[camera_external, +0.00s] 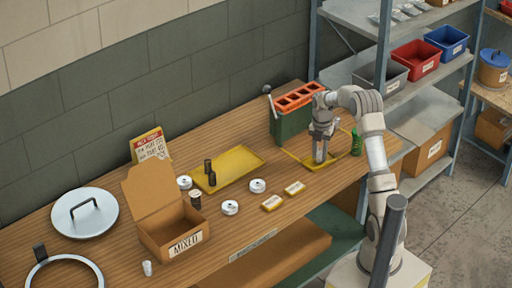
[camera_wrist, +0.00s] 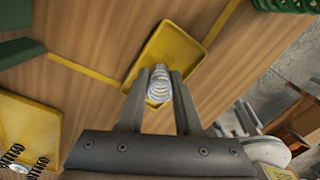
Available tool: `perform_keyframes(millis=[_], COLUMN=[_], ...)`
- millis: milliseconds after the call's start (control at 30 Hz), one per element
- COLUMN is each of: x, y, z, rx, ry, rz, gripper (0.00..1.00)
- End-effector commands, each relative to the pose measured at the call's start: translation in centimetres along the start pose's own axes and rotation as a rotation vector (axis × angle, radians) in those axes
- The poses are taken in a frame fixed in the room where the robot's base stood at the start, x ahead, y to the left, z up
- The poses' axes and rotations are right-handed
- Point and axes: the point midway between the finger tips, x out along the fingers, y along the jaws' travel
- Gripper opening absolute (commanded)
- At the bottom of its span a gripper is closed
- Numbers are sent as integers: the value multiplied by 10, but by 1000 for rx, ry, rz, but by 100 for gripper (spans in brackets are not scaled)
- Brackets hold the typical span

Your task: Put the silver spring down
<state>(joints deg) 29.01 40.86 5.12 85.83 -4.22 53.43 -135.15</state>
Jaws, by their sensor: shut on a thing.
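My gripper (camera_external: 321,158) points down over a small yellow tray (camera_external: 334,163) at the right part of the workbench. In the wrist view the gripper (camera_wrist: 160,76) is shut on the silver spring (camera_wrist: 160,87), which sits between its two fingers. The small yellow tray (camera_wrist: 184,50) lies right below the spring in that view. I cannot tell whether the spring touches the tray. In the external view the spring is too small or hidden by the fingers to make out.
A green spring (camera_external: 356,142) stands right of the small tray. A green box with an orange top (camera_external: 290,124) is behind left. A larger yellow tray (camera_external: 238,163) with dark springs (camera_external: 210,176) lies left. An open cardboard box (camera_external: 164,240) stands at the front left.

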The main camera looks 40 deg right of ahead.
Motion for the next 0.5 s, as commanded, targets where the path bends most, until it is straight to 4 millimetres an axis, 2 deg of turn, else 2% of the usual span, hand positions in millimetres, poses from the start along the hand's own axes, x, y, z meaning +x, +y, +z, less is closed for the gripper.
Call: perform_keyframes(millis=[133,167,233,500], x=[4,4,3,2], y=[0,0,0,0], z=[0,0,0,0], rx=[0,1,0,0], ry=[1,1,0,0], rz=[0,0,0,0], gripper=[0,35,46,46])
